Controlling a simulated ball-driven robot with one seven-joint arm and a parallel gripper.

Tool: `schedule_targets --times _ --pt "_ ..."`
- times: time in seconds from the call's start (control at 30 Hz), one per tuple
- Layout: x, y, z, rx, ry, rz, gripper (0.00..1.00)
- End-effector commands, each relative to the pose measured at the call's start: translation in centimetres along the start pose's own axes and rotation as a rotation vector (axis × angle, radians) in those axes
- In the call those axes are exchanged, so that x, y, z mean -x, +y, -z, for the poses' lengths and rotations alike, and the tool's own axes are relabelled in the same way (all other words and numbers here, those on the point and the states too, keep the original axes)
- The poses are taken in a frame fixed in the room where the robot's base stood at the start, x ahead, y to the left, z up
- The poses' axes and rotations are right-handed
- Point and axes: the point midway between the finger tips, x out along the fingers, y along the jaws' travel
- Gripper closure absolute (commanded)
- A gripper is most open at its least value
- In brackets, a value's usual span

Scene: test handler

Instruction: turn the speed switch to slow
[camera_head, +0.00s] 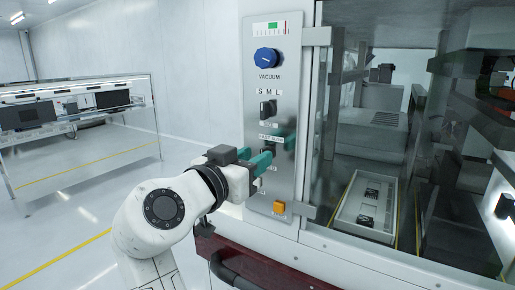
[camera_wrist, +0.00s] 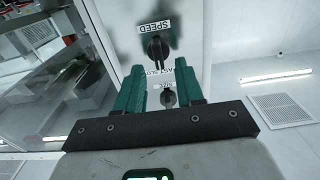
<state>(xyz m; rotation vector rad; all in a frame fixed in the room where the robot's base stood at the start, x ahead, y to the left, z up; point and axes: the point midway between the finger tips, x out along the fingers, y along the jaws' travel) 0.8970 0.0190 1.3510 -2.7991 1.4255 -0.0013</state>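The speed switch (camera_wrist: 157,48) is a black knob on the metal control panel (camera_head: 265,55). In the wrist view its SPEED label (camera_wrist: 154,27) appears upside down above it, and a FAST/SLOW label (camera_wrist: 161,72) lies on its other side. My gripper (camera_wrist: 160,66) is open, with two teal fingers apart and nothing held. The knob shows just beyond the fingertips, roughly in line with the gap; contact cannot be told. In the head view my gripper (camera_head: 276,152) is at the panel and largely hides the switch. The exact pointer setting is unclear.
The panel also holds a blue VACUUM knob (camera_head: 266,57), a black S M L switch (camera_head: 267,110) and an orange button (camera_head: 279,207). A glass-fronted machine bay with a tray (camera_head: 350,212) is to the right. Open floor (camera_head: 75,215) lies to the left.

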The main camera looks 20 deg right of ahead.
Motion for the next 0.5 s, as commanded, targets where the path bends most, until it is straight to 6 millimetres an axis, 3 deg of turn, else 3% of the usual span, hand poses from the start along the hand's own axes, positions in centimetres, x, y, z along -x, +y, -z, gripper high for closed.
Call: schedule_targets --times 0.2,0.5 --pt "-1.9 0.0 0.0 0.002 0.0 -0.001 0.63" --pt "-2.1 0.0 -0.1 0.001 -0.001 0.0 0.63"
